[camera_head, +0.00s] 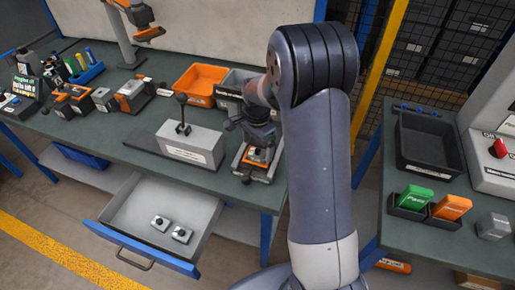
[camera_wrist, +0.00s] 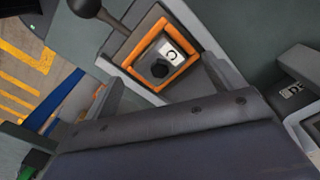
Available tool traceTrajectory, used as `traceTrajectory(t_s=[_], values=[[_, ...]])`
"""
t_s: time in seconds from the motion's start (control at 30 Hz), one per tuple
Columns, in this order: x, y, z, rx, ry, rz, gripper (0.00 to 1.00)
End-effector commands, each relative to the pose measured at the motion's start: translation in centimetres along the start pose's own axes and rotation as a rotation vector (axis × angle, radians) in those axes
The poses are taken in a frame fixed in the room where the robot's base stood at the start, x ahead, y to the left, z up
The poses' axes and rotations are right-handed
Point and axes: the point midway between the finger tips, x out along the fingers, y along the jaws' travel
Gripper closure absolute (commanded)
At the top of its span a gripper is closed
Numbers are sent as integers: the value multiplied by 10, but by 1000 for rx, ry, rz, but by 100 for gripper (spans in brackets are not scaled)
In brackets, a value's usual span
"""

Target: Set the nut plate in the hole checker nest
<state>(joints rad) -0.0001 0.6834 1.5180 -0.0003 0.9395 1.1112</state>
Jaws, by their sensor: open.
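The hole checker nest (camera_head: 254,170) is a grey fixture with an orange frame on the near edge of the green-topped bench. In the wrist view its orange frame (camera_wrist: 133,57) surrounds a small grey nut plate (camera_wrist: 149,82) with a black hex nut and a white label. The plate looks to lie inside the frame; whether it is fully seated I cannot tell. My gripper (camera_head: 258,137) is over the nest, pointing down. In the wrist view its fingers stand apart (camera_wrist: 165,85) on either side of the frame's near end, holding nothing.
A grey block with a black lever (camera_head: 190,146) stands left of the nest. Orange (camera_head: 199,82) and grey bins stand behind. A second bench with a black tray (camera_head: 430,145) is at right.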

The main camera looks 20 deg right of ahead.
Motion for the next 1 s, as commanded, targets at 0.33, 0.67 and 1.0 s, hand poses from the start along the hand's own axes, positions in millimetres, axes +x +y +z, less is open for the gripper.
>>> traceTrajectory(t_s=[0.33, 0.67, 1.0], values=[[-75, 0, 0, 0, 2, -4, 11], [-102, 0, 0, 0, 0, 0, 11], [-102, 0, 0, 0, 0, 1, 11]])
